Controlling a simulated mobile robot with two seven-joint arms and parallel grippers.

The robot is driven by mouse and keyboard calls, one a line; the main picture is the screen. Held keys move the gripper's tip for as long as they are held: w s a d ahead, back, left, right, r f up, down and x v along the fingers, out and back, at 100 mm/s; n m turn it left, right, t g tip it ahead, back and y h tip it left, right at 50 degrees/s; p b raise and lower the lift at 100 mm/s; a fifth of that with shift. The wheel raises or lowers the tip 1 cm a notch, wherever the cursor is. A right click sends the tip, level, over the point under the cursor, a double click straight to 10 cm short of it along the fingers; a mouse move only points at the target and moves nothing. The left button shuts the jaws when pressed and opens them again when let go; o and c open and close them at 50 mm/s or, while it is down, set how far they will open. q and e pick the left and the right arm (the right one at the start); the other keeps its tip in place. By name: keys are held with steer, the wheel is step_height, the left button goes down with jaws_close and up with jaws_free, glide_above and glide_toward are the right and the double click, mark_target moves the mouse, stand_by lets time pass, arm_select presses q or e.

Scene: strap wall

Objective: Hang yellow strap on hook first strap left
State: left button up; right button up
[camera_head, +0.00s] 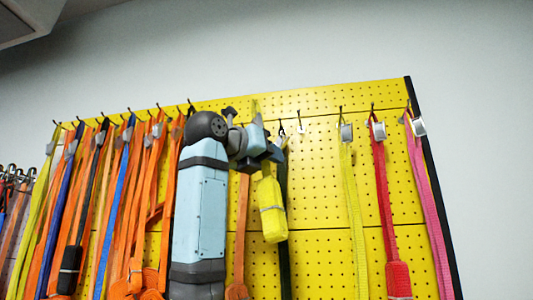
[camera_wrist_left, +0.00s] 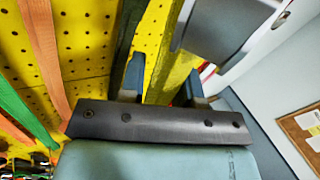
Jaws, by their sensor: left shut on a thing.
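My left gripper (camera_head: 272,155) is shut on the yellow strap (camera_head: 271,207), in front of the yellow pegboard. The strap's folded, bundled lower part hangs below the gripper in the head view. A bare-looking hook (camera_head: 300,123) is just right of the gripper. My right gripper is not in view.
The yellow pegboard (camera_head: 320,185) carries a row of hooks. Several orange straps (camera_head: 137,220), blue and black ones hang on the left. Another yellow strap (camera_head: 355,220), a red strap (camera_head: 381,190) and a pink strap (camera_head: 424,190) hang right. A dark strap (camera_head: 284,265) hangs behind the held one.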

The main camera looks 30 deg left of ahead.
arm_select(q)
steer(key=w+a+f+p, duration=0.1)
steer(key=w, duration=0.5)
steer(key=shift+w+a+f, duration=0.2)
steer(key=shift+a+f, duration=0.15)
steer(key=shift+f, duration=0.05)
stand_by(0.3)
steer(key=shift+f, duration=0.2)
stand_by(0.4)
